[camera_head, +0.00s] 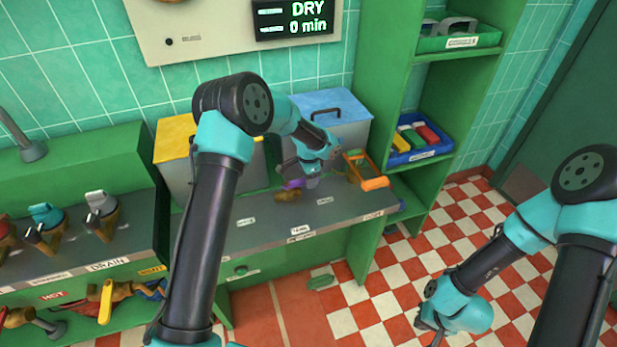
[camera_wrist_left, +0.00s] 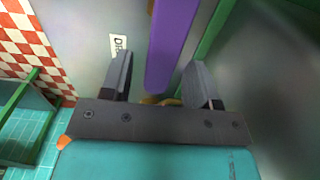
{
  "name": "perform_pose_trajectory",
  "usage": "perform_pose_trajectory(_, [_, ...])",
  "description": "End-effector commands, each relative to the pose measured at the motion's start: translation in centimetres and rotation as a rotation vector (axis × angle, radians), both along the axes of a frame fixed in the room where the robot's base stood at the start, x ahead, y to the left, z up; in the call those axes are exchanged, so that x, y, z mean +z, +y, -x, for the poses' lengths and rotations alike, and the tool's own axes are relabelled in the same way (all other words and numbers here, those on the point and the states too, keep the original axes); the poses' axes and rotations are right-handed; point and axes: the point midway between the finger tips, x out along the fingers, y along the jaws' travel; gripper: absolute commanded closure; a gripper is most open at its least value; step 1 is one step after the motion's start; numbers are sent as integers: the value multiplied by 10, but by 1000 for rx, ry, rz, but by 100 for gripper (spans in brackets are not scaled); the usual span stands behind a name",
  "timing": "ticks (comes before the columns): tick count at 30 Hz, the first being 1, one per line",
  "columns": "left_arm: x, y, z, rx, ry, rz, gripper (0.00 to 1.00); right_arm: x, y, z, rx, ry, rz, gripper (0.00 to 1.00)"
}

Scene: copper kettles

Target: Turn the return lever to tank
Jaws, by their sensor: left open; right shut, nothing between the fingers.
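A purple lever (camera_head: 292,184) on a brass valve (camera_head: 288,195) stands at the grey counter, below the steel tanks. It also shows in the left wrist view (camera_wrist_left: 172,45), running lengthwise between the fingers. My left gripper (camera_head: 300,178) is open around the lever; in the left wrist view its fingers (camera_wrist_left: 158,75) stand on either side, with a gap visible. The brass fitting is mostly hidden behind the gripper. A small label (camera_head: 300,231) lies on the counter in front. My right gripper (camera_head: 437,336) is shut and empty, low over the checkered floor.
An orange-framed item (camera_head: 368,172) stands right of my left gripper. A blue-lidded tank (camera_head: 335,104) and a yellow-lidded tank (camera_head: 175,140) are behind. Green shelves (camera_head: 382,100) rise at the right. A yellow-handled tap (camera_head: 107,300) is at lower left.

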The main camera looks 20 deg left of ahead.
Motion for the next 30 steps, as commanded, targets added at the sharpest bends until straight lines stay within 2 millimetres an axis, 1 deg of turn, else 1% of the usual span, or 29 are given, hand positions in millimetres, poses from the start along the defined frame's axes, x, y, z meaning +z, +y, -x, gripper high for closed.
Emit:
perform_pose_trajectory(3, [0, 0, 0, 0, 0, 0, 46, 0, 0, 0, 0, 0, 0, 100])
perform_pose_trajectory(20, [0, 0, 0, 0, 0, 0, 99, 0, 0, 0, 0, 0, 0, 100])
perform_pose_trajectory(30, [0, 1, 1, -4, 0, 0, 100, 0, 0, 0, 0, 0, 0, 100])
